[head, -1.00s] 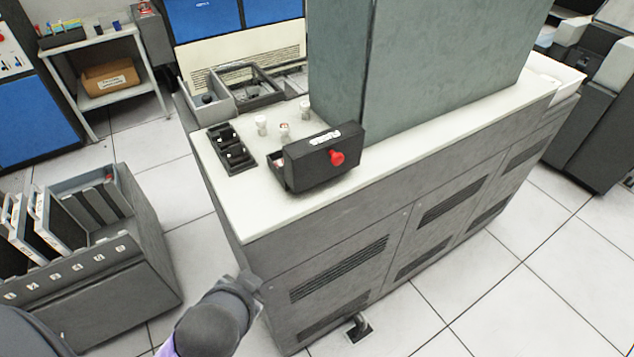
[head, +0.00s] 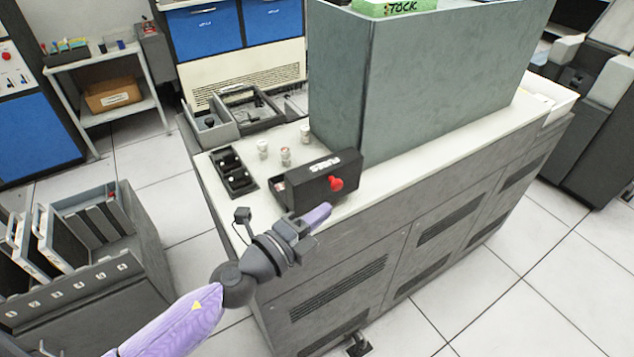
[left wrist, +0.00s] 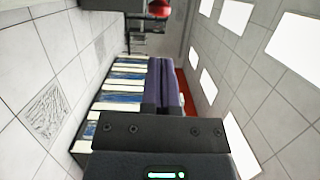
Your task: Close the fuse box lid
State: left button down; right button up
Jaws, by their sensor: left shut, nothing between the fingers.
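The black fuse box (head: 281,193) sits near the front edge of the white cabinet top in the head view. Its lid (head: 318,182), lettered FUSES, stands raised with a red knob (head: 336,183) on the side facing me. A sliver of the interior shows at the left end. My left gripper (head: 322,214) is shut and empty, just in front of and below the lid; I cannot tell whether it touches. In the left wrist view its purple fingers (left wrist: 160,83) lie together, and the red knob (left wrist: 159,8) shows at the top edge. My right gripper is not in view.
Small white fuses (head: 285,156) and a black fuse holder (head: 234,173) lie behind and left of the box. A tall grey-green cabinet (head: 430,90) rises behind it. Grey trays (head: 212,122) stand at the far left end.

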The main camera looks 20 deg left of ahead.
aim_at(316, 188)
pick_arm(q)
jog(key=w, duration=0.1)
jog(key=w+a+b, duration=0.1)
jog(key=w, duration=0.2)
jog(key=shift+w+a, duration=0.2)
jog(key=shift+a, duration=0.1)
jog(key=shift+w+a, duration=0.2)
jog(key=shift+a, duration=0.05)
jog(key=shift+r, duration=0.1)
jog(key=shift+r, duration=0.1)
jog(key=shift+w+a+r, duration=0.1)
jog(key=shift+a, duration=0.05)
jog(key=shift+n+p, duration=0.4)
